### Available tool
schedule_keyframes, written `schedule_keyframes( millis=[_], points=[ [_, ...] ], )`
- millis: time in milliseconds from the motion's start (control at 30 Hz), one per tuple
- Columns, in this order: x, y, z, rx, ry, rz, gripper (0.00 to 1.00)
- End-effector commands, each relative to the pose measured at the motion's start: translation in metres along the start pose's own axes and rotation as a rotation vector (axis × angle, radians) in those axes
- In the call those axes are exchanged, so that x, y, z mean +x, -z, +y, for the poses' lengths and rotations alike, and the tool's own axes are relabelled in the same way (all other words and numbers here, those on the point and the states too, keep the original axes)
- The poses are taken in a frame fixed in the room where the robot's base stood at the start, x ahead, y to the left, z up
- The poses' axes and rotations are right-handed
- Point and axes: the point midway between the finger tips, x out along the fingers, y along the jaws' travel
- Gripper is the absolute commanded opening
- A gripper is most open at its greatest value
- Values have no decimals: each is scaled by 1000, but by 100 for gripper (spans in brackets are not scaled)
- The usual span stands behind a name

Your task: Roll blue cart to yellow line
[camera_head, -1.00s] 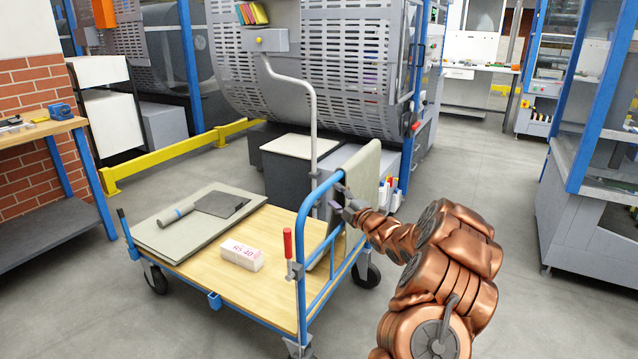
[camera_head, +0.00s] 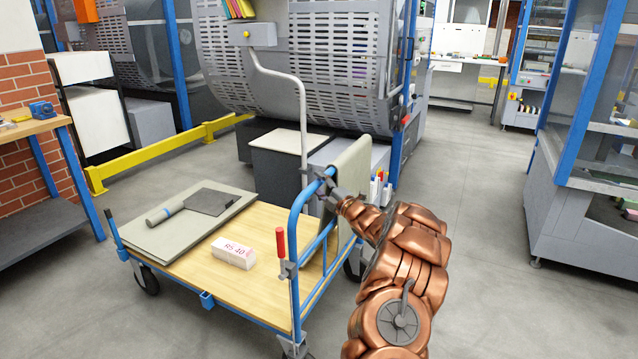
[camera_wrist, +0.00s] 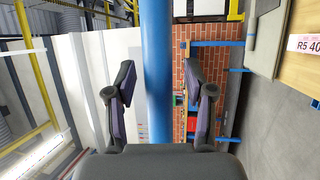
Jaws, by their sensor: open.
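The blue cart (camera_head: 204,299) has a blue tube frame, a wooden deck and dark wheels, and stands on the grey floor. Its blue push handle (camera_head: 295,229) rises at the right end and also shows upright in the wrist view (camera_wrist: 156,60). My gripper (camera_head: 328,190) is at the top of this handle. In the wrist view its two dark fingers (camera_wrist: 158,85) are open, one on each side of the blue tube, with gaps on both sides. I cannot make out a yellow line painted on the floor.
A low yellow rail (camera_head: 160,148) runs behind the cart at left. The deck carries grey boards (camera_head: 160,240) and a white block (camera_head: 233,255). A workbench (camera_head: 30,128) stands left, a cabinet (camera_head: 570,210) right.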

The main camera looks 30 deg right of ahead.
Motion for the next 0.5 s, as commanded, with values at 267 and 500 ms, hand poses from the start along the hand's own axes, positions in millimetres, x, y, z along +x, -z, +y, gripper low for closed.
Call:
schedule_keyframes(
  millis=[267, 500],
  points=[
    [6, -2, 2, -2, -2, -3, 54],
    [6, -2, 1, -1, -2, -3, 47]
  ],
)
